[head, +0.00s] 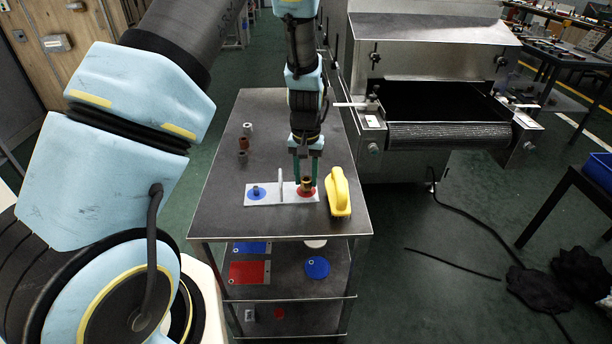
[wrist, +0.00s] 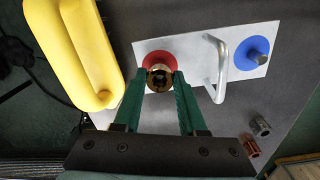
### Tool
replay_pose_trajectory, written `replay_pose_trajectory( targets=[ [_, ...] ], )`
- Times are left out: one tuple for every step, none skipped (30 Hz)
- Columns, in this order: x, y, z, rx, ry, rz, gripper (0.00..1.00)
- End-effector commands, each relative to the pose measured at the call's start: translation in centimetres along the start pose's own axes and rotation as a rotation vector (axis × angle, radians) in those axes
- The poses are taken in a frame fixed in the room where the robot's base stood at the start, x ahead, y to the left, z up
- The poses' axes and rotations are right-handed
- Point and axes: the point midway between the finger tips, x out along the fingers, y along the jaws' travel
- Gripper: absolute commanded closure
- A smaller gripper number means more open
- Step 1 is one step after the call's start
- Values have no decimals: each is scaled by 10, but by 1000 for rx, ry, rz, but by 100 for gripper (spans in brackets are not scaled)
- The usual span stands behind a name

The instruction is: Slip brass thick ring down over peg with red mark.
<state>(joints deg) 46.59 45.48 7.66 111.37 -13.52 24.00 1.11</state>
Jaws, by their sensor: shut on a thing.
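The brass thick ring (head: 307,182) is held between the fingertips of my gripper (head: 306,178), above the red mark (head: 300,193) on the pale plate (head: 271,199). In the wrist view the brass ring (wrist: 160,77) sits between the green fingers of my gripper (wrist: 160,83), overlapping the near part of the red mark (wrist: 155,57). The peg at the red mark is hidden by the ring and fingers, so I cannot tell whether the ring is around it. A second peg (wrist: 254,50) stands on the blue mark (wrist: 240,61) at the plate's other end.
An upright metal handle (wrist: 217,62) stands mid-plate between the marks. A yellow handled block (head: 338,192) lies close to the right of the plate. Several small cylinders (head: 243,143) stand at the table's left. The dryer's conveyor (head: 449,132) is beyond the table's right edge.

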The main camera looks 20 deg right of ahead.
Motion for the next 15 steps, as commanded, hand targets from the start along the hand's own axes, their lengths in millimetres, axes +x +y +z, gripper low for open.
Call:
replay_pose_trajectory(
  targets=[
    [2,0,0,0,0,0,100],
    [3,0,0,0,0,0,100],
    [4,0,0,0,1,0,100],
    [4,0,0,0,1,0,100],
    [5,0,0,0,1,0,100],
    [6,0,0,0,1,0,100],
    [7,0,0,0,1,0,100],
    [7,0,0,0,1,0,100],
    [8,0,0,0,1,0,100],
    [9,0,0,0,1,0,100],
    [10,0,0,0,1,0,100],
    [11,0,0,0,1,0,100],
    [12,0,0,0,1,0,100],
    [12,0,0,0,1,0,100],
    [12,0,0,0,1,0,58]
  ],
)
